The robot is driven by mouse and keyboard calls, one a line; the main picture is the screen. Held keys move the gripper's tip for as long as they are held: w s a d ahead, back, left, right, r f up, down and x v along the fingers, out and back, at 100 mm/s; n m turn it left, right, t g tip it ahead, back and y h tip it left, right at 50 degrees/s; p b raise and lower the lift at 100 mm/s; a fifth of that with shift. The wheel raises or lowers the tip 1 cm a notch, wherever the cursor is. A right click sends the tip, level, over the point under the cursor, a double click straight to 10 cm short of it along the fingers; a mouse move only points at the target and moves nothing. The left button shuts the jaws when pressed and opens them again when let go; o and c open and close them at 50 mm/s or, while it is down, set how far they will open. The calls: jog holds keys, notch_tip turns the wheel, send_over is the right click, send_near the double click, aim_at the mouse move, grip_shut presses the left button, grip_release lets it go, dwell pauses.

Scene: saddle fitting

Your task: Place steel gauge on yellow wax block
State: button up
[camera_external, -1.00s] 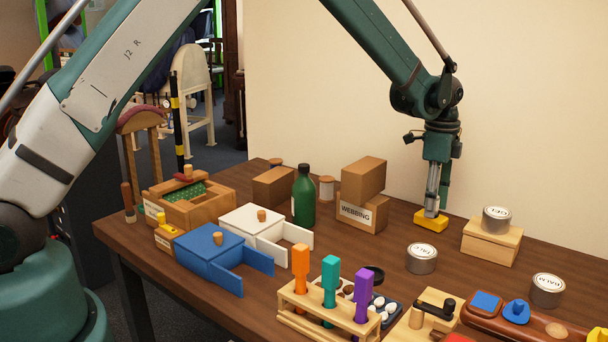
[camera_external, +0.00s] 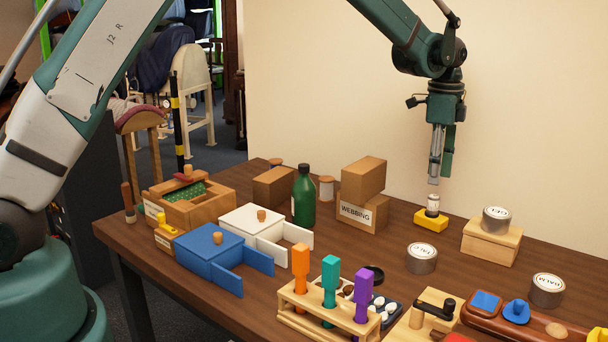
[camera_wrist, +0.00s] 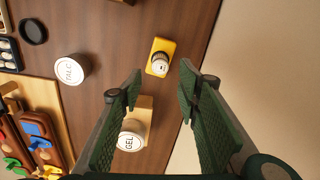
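The steel gauge (camera_external: 432,204) is a small silver cylinder. It stands upright on the yellow wax block (camera_external: 422,221), near the back right of the table. In the wrist view the gauge (camera_wrist: 159,65) sits on the block (camera_wrist: 155,49), apart from the fingers. My gripper (camera_external: 435,178) is above the gauge with a small gap between them. In the wrist view its fingers (camera_wrist: 160,88) are spread apart with nothing between them.
A wooden box with the GEL tin (camera_external: 496,219) on top stands right of the block. The TALC tin (camera_external: 421,258) is in front, and the WEBBING boxes (camera_external: 362,211) stand to the left. The wall is close behind. The table between block and TALC tin is clear.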

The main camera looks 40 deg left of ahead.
aim_at(432, 197)
jog(key=shift+r, duration=1.45)
jog(key=s+a+r+n+t, duration=0.2)
jog(key=s+a+r+n, duration=0.2)
jog(key=s+a+r, duration=0.55)
jog(key=s+a+r+n+t, duration=0.1)
jog(key=s+a+r+n, duration=0.3)
jog(key=s+a+r, duration=0.55)
jog(key=s+a+f+n+t, duration=0.1)
jog(key=s+a+n, duration=0.1)
jog(key=s, duration=0.8)
jog(key=s+a+n+t, duration=0.1)
jog(key=s+a+n, duration=0.1)
jog(key=s, duration=0.8)
jog(key=s+a+f+n+t, duration=0.1)
jog(key=s+a+n+t, duration=0.1)
jog(key=s, duration=0.8)
jog(key=shift+s+a+f+n, duration=0.35)
jog(key=shift+a+n, duration=0.15)
jog(key=shift+n, duration=0.6)
